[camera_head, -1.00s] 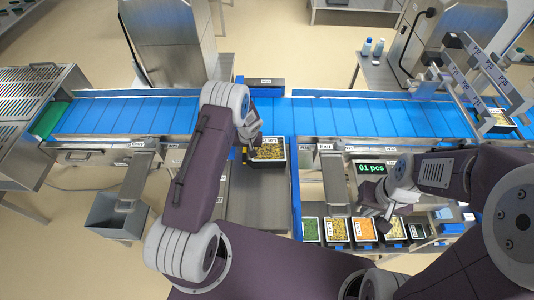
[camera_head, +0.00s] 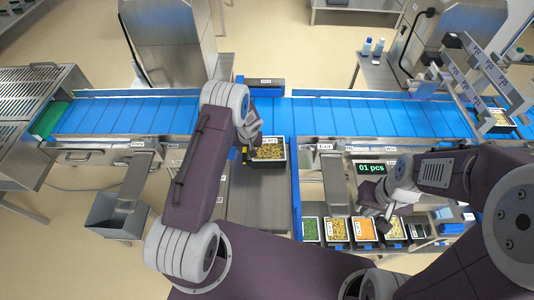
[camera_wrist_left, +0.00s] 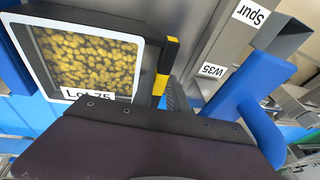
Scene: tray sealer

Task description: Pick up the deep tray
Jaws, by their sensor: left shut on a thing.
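The deep tray (camera_head: 268,164) is black with a white rim and holds yellow pieces. It is at the front edge of the blue belt, above the grey metal surface. In the left wrist view the tray (camera_wrist_left: 100,12) carries a "Lot 75" label. My left gripper (camera_head: 248,153) is at its left side, shut on its wall. One black-and-yellow finger (camera_wrist_left: 165,68) shows beside the tray; the other finger is hidden. I cannot tell whether the tray is clear of the surface. My right gripper (camera_head: 387,208) is above the row of small trays at lower right, its jaws unclear.
The blue conveyor belt (camera_head: 350,117) runs across the scene. Several filled trays (camera_head: 363,229) stand in a row at lower right, below a display reading "01 pcs" (camera_head: 371,168). A grey bin (camera_head: 115,217) stands at left. The grey metal surface (camera_head: 258,205) in front is bare.

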